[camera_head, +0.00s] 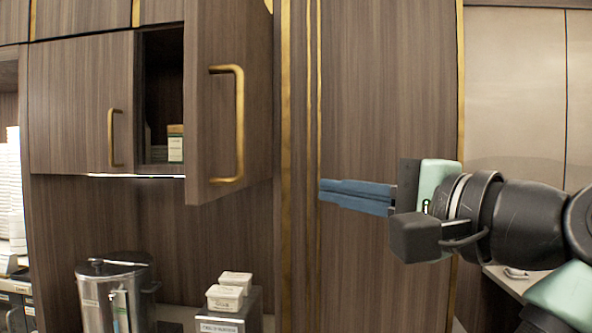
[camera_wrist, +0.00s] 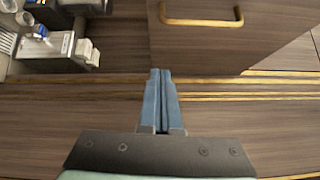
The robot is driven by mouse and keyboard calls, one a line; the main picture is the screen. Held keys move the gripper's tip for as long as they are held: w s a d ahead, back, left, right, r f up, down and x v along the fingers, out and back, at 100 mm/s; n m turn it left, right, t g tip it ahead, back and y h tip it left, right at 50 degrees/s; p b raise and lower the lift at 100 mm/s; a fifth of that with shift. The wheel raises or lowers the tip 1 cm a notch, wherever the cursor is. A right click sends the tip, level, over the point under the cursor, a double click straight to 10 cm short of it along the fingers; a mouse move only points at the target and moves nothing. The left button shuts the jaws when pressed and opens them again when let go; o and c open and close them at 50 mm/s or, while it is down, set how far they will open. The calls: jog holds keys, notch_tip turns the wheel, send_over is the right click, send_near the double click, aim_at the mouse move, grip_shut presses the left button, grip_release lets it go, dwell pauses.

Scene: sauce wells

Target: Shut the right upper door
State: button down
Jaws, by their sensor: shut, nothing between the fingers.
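The right upper door (camera_head: 232,110) is dark wood with a brass bar handle (camera_head: 237,122). It stands open, swung out toward me, and part of the cabinet inside shows to its left. My gripper (camera_head: 325,193) is shut and empty. It is to the right of the door and apart from it, a little lower than the handle, in front of the tall wood panel. In the wrist view the blue fingers (camera_wrist: 160,75) are together, and the door (camera_wrist: 225,45) with its handle (camera_wrist: 200,20) is at the upper right.
The left upper door (camera_head: 80,103) is shut. Small boxes (camera_head: 175,143) stand inside the open cabinet. Below are a steel urn (camera_head: 117,295) and white containers (camera_head: 226,297) on a stand. A tall wood panel (camera_head: 385,90) with brass trim is behind my gripper.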

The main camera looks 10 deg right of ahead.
jog(key=w+a+p, duration=0.6)
jog(key=w+a, duration=0.1)
jog(key=a, duration=0.1)
jog(key=shift+a, duration=0.25)
jog(key=shift+r, duration=0.1)
